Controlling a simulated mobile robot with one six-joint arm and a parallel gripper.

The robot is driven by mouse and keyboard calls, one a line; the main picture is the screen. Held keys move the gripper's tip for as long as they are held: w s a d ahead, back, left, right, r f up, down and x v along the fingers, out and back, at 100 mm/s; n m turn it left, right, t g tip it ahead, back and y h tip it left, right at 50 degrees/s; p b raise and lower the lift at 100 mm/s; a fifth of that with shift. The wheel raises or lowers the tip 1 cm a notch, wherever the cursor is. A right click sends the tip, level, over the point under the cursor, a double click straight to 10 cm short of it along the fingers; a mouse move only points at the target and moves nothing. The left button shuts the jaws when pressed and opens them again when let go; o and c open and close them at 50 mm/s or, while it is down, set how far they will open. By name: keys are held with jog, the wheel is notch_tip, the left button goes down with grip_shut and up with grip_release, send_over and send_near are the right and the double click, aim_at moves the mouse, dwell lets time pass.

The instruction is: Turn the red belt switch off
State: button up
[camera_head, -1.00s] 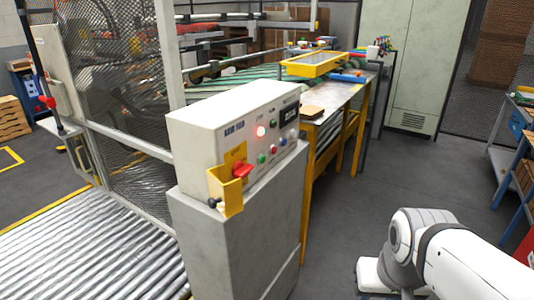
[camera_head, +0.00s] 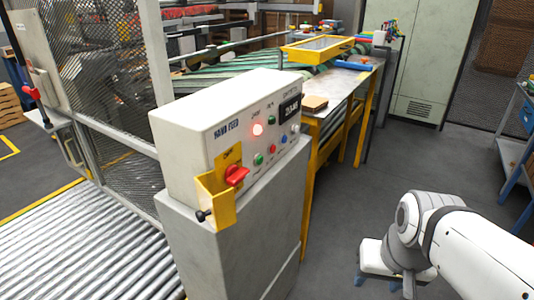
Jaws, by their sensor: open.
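Small green, red and blue buttons and a display (camera_head: 289,107) sit right of the switch. The box stands on a grey pedestal (camera_head: 225,255). A roller conveyor (camera_head: 85,250) and mesh fence lie left. A yellow-legged table (camera_head: 345,90) is behind. Floor between pedestal and arm is clear.

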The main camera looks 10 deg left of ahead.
jog(key=o, duration=0.4)
jog(key=a+m+y, duration=0.1)
jog(key=a, duration=0.1)
jog(key=a+f+m+g+y, duration=0.1)
jog(key=a+y, duration=0.1)
jog(key=a, duration=0.1)
jog(key=a+f+m+y+b, duration=0.1)
jog(key=a+m, duration=0.1)
jog(key=a, duration=0.1)
jog(key=shift+w+g, duration=0.35)
jog(key=shift+g, duration=0.05)
jog(key=o, duration=0.3)
jog(key=w+a+r+m+y, duration=0.1)
jog(key=a+m+y, duration=0.2)
jog(key=a, duration=0.1)
jog(key=w+a+m+y+b, duration=0.1)
jog(key=w+a+m+y, duration=0.1)
jog(key=a, duration=0.3)
jog(key=shift+w+r+m+y, duration=0.3)
jog(key=shift+r+m+y, duration=0.05)
jog(key=shift+m+y, duration=0.15)
jog(key=m+t+y+b, duration=0.1)
jog(key=m+t+y, duration=0.5)
jog(key=m, duration=0.6)
send_near(243, 178)
jog(key=a, duration=0.2)
jog(key=x, duration=0.7)
jog(key=shift+w+a, duration=0.15)
jog(key=shift+w, duration=0.3)
jog(key=shift+f, duration=0.1)
